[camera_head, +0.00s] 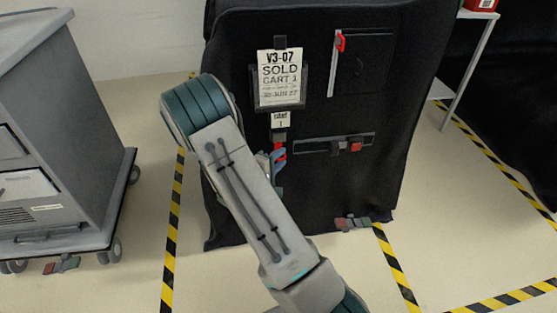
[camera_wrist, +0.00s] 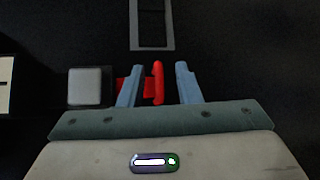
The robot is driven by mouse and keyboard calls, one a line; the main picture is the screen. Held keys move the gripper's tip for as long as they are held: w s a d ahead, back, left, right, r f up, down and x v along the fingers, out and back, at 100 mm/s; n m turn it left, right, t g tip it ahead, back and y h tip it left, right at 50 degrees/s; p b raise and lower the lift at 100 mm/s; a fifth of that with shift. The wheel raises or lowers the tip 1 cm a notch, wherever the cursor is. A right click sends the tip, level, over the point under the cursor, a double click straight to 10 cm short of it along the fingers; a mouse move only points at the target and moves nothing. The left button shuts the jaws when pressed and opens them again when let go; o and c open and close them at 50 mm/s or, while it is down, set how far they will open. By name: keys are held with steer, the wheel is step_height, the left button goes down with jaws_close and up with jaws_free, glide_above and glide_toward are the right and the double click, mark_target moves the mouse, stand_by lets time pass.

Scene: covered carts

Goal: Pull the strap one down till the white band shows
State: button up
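The strap one (camera_head: 278,147) is a short red strap on the front of the black covered cart, below a small white tag with a 1. It hangs from a dark grey buckle (camera_head: 279,136). In the wrist view the grey buckle (camera_wrist: 88,87) is at left, and the red strap ends in an upright red pull (camera_wrist: 158,82). My gripper (camera_wrist: 158,86) is open, its two blue-grey fingers on either side of the red pull, with gaps showing on both sides. In the head view my gripper (camera_head: 274,163) is partly hidden behind my arm. I see no white band.
A white SOLD CART 1 sign (camera_head: 279,78) hangs above. Right of the strap is a slotted bar with a red piece (camera_head: 356,146); a red-handled latch (camera_head: 340,43) is higher up. A grey cart (camera_head: 70,130) stands left. Striped floor tape (camera_head: 173,230) borders open floor.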

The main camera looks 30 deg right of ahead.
jaws_close()
step_height(320, 180, down, 11)
steer(key=b, duration=1)
steer(key=shift+s, duration=0.1)
jaws_free()
steer(key=shift+r, duration=0.15)
steer(key=p+v, duration=0.3)
steer(key=v, duration=1)
steer(key=shift+s+a+p, duration=0.2)
steer(key=shift+a+p, duration=0.1)
steer(key=shift+a, duration=0.05)
